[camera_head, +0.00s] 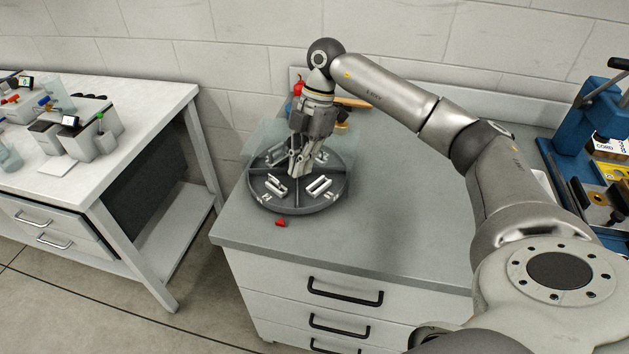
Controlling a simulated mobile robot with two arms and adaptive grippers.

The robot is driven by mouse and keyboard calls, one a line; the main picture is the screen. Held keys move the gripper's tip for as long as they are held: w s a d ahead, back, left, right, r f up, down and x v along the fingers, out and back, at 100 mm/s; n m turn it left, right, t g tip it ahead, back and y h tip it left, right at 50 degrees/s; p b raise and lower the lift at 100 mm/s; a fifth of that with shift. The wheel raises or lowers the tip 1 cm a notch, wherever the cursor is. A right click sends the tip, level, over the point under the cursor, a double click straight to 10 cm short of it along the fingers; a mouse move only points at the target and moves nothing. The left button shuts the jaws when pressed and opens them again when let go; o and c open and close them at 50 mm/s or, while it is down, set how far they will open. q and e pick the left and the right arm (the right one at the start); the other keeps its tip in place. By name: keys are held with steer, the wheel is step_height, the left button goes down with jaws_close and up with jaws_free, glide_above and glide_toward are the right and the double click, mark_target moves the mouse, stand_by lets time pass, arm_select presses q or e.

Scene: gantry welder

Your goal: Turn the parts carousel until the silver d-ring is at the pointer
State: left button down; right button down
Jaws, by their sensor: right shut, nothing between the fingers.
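The parts carousel (297,203) is a round dark grey tray with divided compartments on the grey counter. A small red pointer (281,222) lies at its near edge. Silver parts sit in the compartments: one at the near left (276,185) and an open, frame-like one at the near right (319,185). Smaller pieces show at the back, partly behind my gripper. I cannot tell for sure which part is the silver d-ring. My right gripper (296,172) points down over the middle of the carousel, shut and empty. I cannot tell whether it touches the tray. My left gripper is out of view.
A clear panel (265,140) stands behind the carousel at its left. A red object (298,86) is at the wall behind my arm. A blue machine (580,125) stands at the right. A white bench (150,100) is at the left. The counter right of the carousel is clear.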

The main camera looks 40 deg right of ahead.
mark_target(305, 203)
steer(key=x, duration=0.3)
steer(key=p+x, duration=0.1)
steer(key=x, duration=0.2)
steer(key=p+x, duration=0.1)
steer(key=x, duration=0.2)
steer(key=shift+a, duration=0.3)
steer(key=d, duration=0.2)
steer(key=d+p, duration=0.1)
steer(key=shift+w+f, duration=0.25)
steer(key=shift+w+d+f, duration=0.1)
steer(key=shift+d, duration=0.35)
steer(key=shift+d+p, duration=0.3)
steer(key=shift+p, duration=0.1)
steer(key=shift+d, duration=0.3)
steer(key=shift+a, duration=0.1)
